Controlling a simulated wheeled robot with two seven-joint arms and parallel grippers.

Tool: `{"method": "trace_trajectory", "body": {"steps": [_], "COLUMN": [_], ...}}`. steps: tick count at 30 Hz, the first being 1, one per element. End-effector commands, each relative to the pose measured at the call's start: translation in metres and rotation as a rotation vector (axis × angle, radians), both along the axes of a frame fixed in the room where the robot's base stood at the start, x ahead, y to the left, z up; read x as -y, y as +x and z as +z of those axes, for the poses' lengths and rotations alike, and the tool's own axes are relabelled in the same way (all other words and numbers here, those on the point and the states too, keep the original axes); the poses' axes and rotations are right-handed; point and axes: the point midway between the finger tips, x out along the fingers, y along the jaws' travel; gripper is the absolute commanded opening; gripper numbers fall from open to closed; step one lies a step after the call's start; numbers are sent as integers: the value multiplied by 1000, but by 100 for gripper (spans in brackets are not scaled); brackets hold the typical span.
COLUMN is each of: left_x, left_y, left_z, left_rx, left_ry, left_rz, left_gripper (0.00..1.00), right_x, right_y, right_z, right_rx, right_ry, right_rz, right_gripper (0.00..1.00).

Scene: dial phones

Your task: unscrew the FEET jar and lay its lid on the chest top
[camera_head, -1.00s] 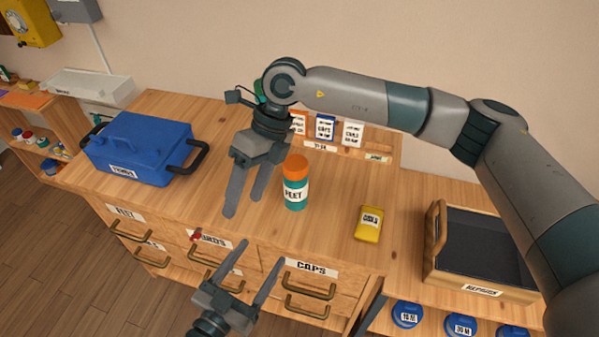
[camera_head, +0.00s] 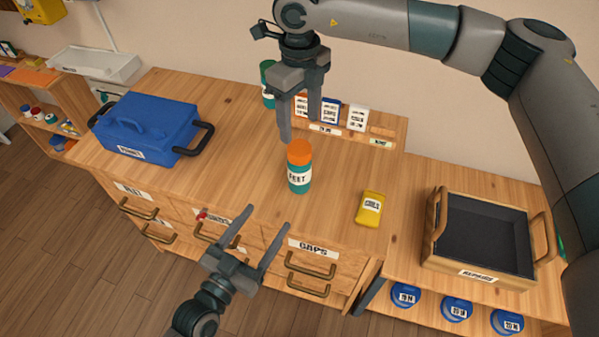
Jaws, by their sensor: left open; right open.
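The FEET jar (camera_head: 298,182) is teal with a white label and stands upright on the chest top (camera_head: 226,150). Its orange lid (camera_head: 300,152) is on it. My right gripper (camera_head: 299,138) is open, fingers pointing down, just above and behind the lid in the picture; I cannot tell whether it touches. My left gripper (camera_head: 268,214) is open and empty, low in front of the chest, its fingers pointing up toward the jar.
A yellow packet (camera_head: 369,209) lies right of the jar. A blue toolbox (camera_head: 146,127) stands at the left. Small boxes (camera_head: 330,112) and a green bottle (camera_head: 268,84) stand at the back. A dark-lined wooden tray (camera_head: 483,240) is at the right. The chest top between toolbox and jar is clear.

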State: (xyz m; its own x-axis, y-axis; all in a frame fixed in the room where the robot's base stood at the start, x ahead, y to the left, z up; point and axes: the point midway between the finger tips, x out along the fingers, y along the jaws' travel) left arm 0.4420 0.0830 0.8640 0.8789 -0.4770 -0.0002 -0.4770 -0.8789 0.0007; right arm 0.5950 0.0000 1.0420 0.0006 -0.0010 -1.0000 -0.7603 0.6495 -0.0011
Motion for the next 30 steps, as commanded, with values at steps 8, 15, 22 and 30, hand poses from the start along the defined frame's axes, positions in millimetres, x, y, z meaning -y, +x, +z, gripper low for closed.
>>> {"method": "trace_trajectory", "body": {"steps": [8, 15, 22, 30], "left_x": [15, 33, 52, 71], "left_y": [27, 62, 95, 130], "left_z": [1, 1, 1, 1], "left_rx": [2, 2, 2, 0], "left_ry": [-2, -3, -3, -1], "left_rz": [1, 1, 1, 0], "left_gripper": [67, 67, 67, 67], "right_x": [0, 0, 0, 0], "right_y": [0, 0, 0, 0], "right_z": [0, 0, 0, 0], "right_rx": [-1, -1, -1, -1], "right_ry": [1, 1, 1, 1], "right_rz": [0, 0, 0, 0], "right_gripper": [60, 60, 60, 60]}}
